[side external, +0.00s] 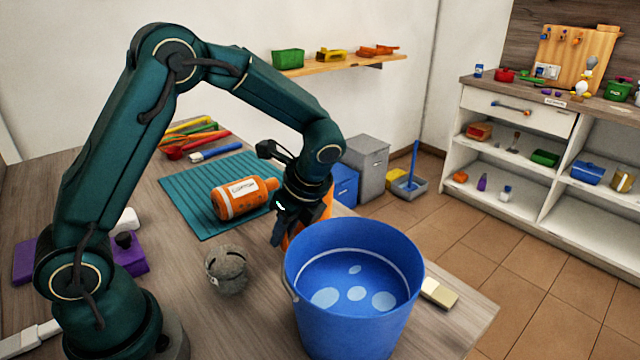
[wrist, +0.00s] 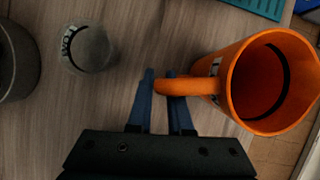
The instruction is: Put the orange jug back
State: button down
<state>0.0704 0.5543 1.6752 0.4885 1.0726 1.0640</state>
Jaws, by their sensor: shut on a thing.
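The orange jug (wrist: 230,75) shows from above in the wrist view, with its open mouth facing the camera and its handle toward my gripper (wrist: 161,88). The blue-grey fingers are shut on the jug's handle, one on each side. In the side view my gripper (side external: 277,232) points down between the teal mat and the blue bucket. There the jug (side external: 326,206) is mostly hidden behind the gripper and the bucket rim. I cannot tell whether its base touches the table.
A blue bucket (side external: 350,329) stands close to the gripper. A grey cup (side external: 228,272) is to its left. An orange labelled bottle (side external: 246,198) lies on the teal mat (side external: 185,188). A wall shelf (side external: 340,64) holds several items. White shelving (side external: 525,180) stands at right.

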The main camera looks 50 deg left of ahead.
jog(key=shift+f, duration=0.1)
jog(key=c, duration=0.6)
grip_release()
jog(key=c, duration=0.4)
jog(key=v, duration=0.9)
